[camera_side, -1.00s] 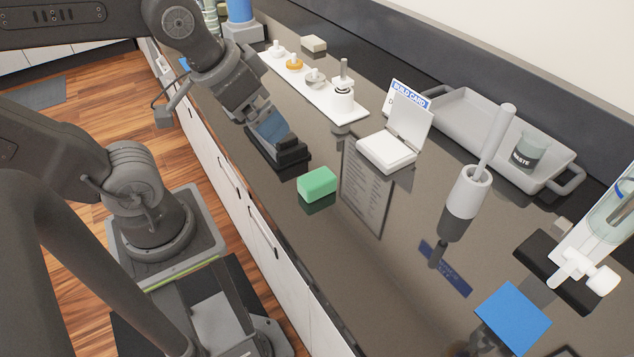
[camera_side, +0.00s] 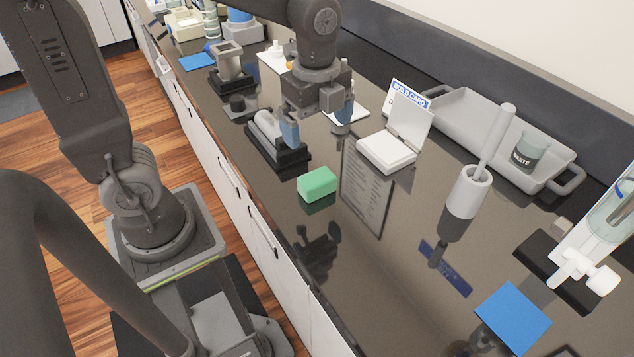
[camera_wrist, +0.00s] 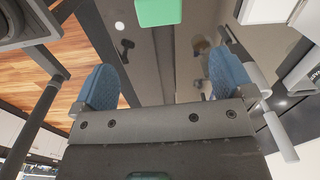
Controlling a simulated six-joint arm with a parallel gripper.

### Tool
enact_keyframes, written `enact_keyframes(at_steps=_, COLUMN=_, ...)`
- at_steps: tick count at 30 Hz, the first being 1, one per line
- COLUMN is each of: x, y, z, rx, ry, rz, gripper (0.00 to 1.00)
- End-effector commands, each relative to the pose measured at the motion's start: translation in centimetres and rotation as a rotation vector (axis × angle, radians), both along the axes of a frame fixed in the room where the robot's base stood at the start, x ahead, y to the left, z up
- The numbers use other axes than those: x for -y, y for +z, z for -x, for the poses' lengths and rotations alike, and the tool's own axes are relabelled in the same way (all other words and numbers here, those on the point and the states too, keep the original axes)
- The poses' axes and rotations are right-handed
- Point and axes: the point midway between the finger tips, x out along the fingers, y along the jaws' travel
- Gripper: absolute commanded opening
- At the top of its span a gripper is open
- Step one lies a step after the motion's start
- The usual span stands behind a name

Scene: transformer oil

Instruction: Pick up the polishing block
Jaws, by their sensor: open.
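A green block (camera_side: 317,184), which I take to be the polishing block, lies on the dark glossy counter (camera_side: 350,270) in the side view. In the wrist view the green block (camera_wrist: 159,12) shows at the top edge, partly cut off, ahead of my fingers. My gripper (camera_side: 315,132) hangs above the counter, behind the block in the side view and apart from it. Its blue-padded fingers (camera_wrist: 168,82) are spread wide with nothing between them.
A black stand with a grey cylinder (camera_side: 268,128) is close to my gripper's left. A white open box (camera_side: 388,152) stands right of the block, with a grey holder (camera_side: 467,192) farther right. The counter in front of the block is mostly clear.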

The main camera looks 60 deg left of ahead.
Motion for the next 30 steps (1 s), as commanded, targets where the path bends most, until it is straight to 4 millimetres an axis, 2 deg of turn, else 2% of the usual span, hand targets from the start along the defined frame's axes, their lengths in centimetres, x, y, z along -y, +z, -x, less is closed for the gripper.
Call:
enact_keyframes(at_steps=5, x=0.1, y=-1.3, z=-0.4, rx=-0.024, ry=-0.073, rz=-0.002, gripper=1.00)
enact_keyframes(at_steps=15, x=0.1, y=-7.4, z=-0.3, rx=-0.025, ry=-0.070, rz=-0.002, gripper=1.00)
enact_keyframes(at_steps=23, x=0.0, y=-9.4, z=-0.3, rx=-0.021, ry=-0.069, rz=-0.002, gripper=1.00)
enact_keyframes(at_steps=30, x=-0.4, y=-12.8, z=-0.1, rx=-0.025, ry=-0.069, rz=-0.002, gripper=1.00)
